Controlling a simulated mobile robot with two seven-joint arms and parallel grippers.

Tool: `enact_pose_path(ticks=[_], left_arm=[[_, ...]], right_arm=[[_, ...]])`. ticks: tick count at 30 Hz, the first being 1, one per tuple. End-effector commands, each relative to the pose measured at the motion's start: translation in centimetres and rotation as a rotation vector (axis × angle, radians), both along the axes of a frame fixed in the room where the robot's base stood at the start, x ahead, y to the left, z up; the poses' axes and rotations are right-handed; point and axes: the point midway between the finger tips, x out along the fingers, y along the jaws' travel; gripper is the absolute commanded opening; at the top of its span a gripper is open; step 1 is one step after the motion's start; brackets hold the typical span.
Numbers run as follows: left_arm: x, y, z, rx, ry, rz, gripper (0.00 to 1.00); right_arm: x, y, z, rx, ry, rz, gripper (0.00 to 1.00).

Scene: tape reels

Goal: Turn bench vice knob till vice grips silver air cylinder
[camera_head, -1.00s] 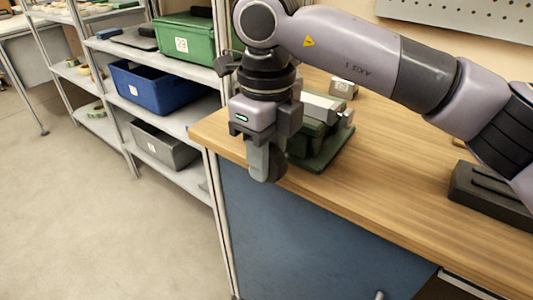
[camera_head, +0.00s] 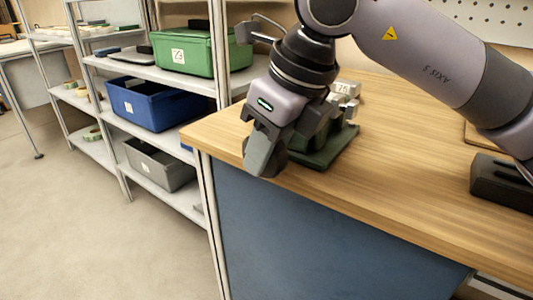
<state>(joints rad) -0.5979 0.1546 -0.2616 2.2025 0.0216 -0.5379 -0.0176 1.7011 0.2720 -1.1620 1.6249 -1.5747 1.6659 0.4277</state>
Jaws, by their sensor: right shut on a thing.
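The green bench vice (camera_head: 328,148) stands on the wooden bench near its left front corner. My right gripper (camera_head: 265,157) is in front of the vice, at the bench's front edge, with its fingers tilted down to the left. It is shut on the vice knob, which the fingers mostly hide. The upper part of the vice is behind my gripper. The silver air cylinder is largely hidden there, and I cannot tell whether the jaws touch it. My left gripper is not in view.
A small labelled metal block (camera_head: 346,88) stands behind the vice. A dark tray-like object (camera_head: 500,184) lies at the right of the bench (camera_head: 400,150). Shelves at left hold green (camera_head: 186,50), blue (camera_head: 152,103) and grey bins (camera_head: 158,165). The middle of the bench is clear.

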Motion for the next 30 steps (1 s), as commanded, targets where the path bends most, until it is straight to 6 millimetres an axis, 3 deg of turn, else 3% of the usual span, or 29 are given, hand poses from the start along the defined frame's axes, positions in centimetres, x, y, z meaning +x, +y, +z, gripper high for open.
enact_pose_path(ticks=[4,5,6,7,17,24,30], left_arm=[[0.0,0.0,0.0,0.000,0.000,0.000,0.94],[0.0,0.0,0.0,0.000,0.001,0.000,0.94],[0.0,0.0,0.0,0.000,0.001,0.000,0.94],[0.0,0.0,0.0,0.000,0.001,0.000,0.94],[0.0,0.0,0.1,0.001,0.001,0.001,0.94],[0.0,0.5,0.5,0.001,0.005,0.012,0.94],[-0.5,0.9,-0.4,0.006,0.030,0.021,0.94]], right_arm=[[0.0,0.0,0.1,0.001,-0.002,0.000,0.00],[0.0,0.0,0.1,0.001,-0.002,0.000,0.34],[0.0,0.0,0.1,0.001,-0.002,0.000,0.47],[0.0,0.0,0.1,0.001,-0.002,0.000,0.51],[0.0,-0.1,0.5,-0.001,-0.001,0.000,0.51],[-0.8,-1.2,3.9,0.001,-0.002,-0.002,0.51],[-1.3,-1.9,6.3,0.001,-0.002,-0.001,0.51]])
